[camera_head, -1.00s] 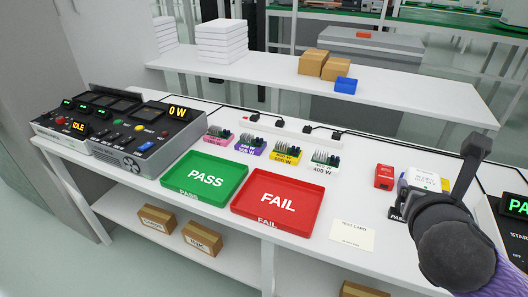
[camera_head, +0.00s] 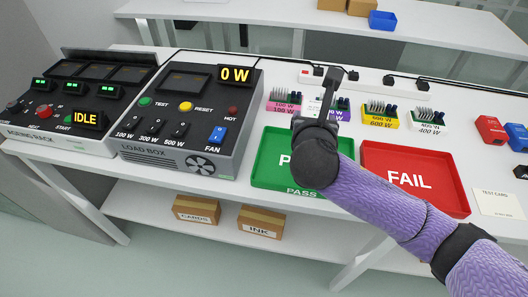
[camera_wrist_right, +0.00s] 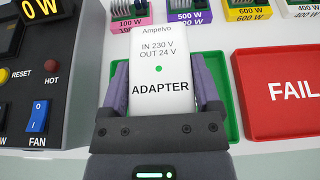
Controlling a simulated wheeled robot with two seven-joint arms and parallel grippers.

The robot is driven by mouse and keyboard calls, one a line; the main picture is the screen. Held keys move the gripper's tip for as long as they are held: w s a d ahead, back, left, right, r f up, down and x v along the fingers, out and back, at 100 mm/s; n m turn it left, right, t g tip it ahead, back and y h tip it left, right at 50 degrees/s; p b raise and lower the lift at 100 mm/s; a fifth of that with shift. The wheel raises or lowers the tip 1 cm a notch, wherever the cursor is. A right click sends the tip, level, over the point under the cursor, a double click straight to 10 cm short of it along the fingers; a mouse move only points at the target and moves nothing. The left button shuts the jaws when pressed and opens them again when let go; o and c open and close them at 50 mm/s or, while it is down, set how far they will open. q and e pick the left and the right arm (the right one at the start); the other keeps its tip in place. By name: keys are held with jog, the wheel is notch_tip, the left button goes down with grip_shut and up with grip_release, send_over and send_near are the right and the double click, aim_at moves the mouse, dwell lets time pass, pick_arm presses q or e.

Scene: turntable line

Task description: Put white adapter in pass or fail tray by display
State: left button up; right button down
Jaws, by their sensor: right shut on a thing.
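The white adapter (camera_wrist_right: 158,70), marked "IN 230 V OUT 24 V", sits between the jaws of my right gripper (camera_wrist_right: 158,90), which is shut on it. In the head view my right gripper (camera_head: 325,105) is above the back part of the green PASS tray (camera_head: 262,175), and my wrist and forearm hide much of that tray. The red FAIL tray (camera_head: 452,207) lies to its right. Both trays look empty where they show. The load box display (camera_head: 235,74) reads "0 W", and the rack display (camera_head: 88,119) reads "IDLE". My left gripper is out of view.
The load box (camera_head: 195,155) stands left of the PASS tray, beside the aging rack (camera_head: 60,140). Several coloured watt-marked blocks, including a yellow one (camera_head: 380,122), line the back. A test card (camera_head: 497,203) lies right of the FAIL tray.

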notch_tip(320, 180, down, 10)
jog(key=b, duration=0.6)
jog(key=shift+f, duration=0.25)
jog(key=shift+r, duration=0.25)
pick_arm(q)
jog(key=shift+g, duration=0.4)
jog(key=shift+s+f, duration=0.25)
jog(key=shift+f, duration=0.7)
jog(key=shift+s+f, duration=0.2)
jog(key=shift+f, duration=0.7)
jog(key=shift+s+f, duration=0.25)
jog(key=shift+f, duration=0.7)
pick_arm(e)
jog(key=shift+f, duration=0.6)
jog(key=shift+c, duration=0.9)
grip_release()
jog(key=shift+o, duration=0.9)
jog(key=shift+s+f, duration=0.1)
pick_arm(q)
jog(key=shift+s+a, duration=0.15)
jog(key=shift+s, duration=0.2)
